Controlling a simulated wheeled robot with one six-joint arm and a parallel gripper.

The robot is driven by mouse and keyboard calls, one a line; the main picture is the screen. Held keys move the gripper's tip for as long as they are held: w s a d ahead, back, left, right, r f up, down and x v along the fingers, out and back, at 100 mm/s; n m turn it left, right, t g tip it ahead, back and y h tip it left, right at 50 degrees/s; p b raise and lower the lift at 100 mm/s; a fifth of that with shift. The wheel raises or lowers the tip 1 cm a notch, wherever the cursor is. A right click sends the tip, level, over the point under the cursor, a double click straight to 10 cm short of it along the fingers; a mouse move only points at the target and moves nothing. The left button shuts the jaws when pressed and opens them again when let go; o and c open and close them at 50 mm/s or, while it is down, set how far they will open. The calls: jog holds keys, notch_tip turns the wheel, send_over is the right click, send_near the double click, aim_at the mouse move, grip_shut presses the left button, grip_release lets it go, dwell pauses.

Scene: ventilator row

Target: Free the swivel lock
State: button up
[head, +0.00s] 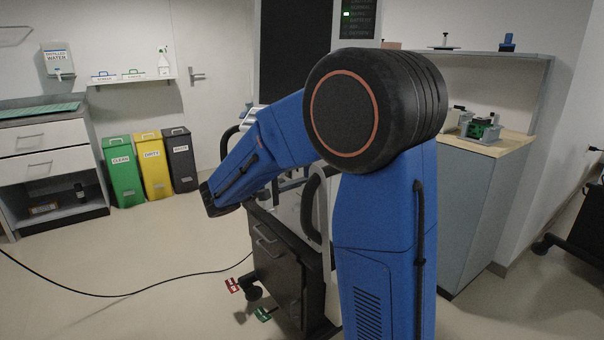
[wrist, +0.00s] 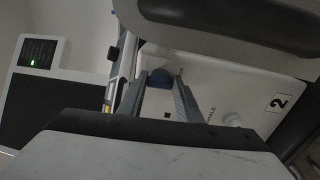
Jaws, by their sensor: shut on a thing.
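Low on the dark wheeled cart (head: 272,252), a red pedal-like tab (head: 233,285) and a green one (head: 263,314) stick out near a caster (head: 254,293). I cannot read their labels, nor tell which part is the swivel lock.
A cable (head: 130,294) runs over the floor to the cart. Green, yellow and dark bins (head: 155,170) stand at the back left, beside a drawer unit (head: 45,150). A grey counter (head: 480,190) stands at the right. The left floor is mostly clear.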

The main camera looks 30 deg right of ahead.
jog(key=shift+m, duration=0.3)
jog(key=o, duration=1)
jog(key=shift+o, duration=0.2)
jog(key=shift+a, duration=0.1)
jog(key=s+a, duration=0.1)
jog(key=a, duration=1.6)
jog(key=shift+s, duration=0.2)
